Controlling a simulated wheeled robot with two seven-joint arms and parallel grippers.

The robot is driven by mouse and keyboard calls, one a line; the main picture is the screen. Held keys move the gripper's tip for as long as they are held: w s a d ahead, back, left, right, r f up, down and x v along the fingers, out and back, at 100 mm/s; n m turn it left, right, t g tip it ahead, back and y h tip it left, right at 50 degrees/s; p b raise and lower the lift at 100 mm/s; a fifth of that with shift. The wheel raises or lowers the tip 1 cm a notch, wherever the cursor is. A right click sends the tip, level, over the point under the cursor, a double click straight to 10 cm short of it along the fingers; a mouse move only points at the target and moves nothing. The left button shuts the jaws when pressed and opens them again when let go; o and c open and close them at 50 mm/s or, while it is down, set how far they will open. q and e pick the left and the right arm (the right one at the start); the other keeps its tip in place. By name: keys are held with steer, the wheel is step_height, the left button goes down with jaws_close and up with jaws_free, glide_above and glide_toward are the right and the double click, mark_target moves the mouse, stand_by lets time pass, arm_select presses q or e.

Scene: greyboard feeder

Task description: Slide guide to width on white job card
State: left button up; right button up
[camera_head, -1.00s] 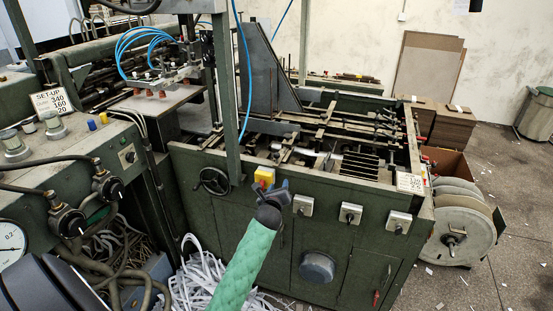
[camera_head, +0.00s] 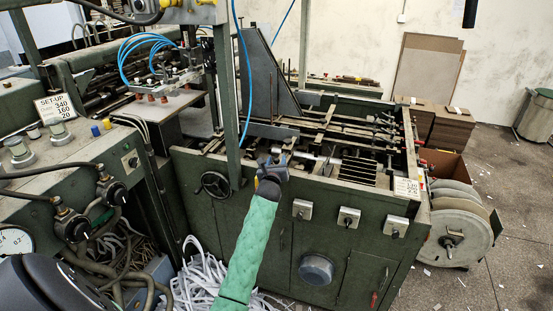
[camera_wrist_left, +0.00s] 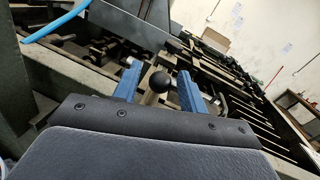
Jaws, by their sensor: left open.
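My left gripper (camera_head: 277,160), on a green-sleeved arm, is over the near edge of the machine bed. In the left wrist view its two blue fingers (camera_wrist_left: 158,84) are open, with a black ball knob (camera_wrist_left: 160,82) between them; I cannot tell whether they touch it. The guide below the knob is mostly hidden. A white job card (camera_head: 60,107) on the left console reads SET-UP, with 340, 160 and 20 below. A smaller white card (camera_head: 407,188) is on the machine's front right corner; its text is too small to read surely. My right gripper is not in view.
Rails and slats (camera_head: 357,168) fill the bed to the right of my gripper. A grey triangular plate (camera_head: 262,75) and a green upright post (camera_head: 226,105) stand close to its left. A handwheel (camera_head: 215,184) and several switch boxes are on the front panel.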

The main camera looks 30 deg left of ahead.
arm_select(q)
steer(key=shift+w+a, duration=0.1)
steer(key=shift+w, duration=0.15)
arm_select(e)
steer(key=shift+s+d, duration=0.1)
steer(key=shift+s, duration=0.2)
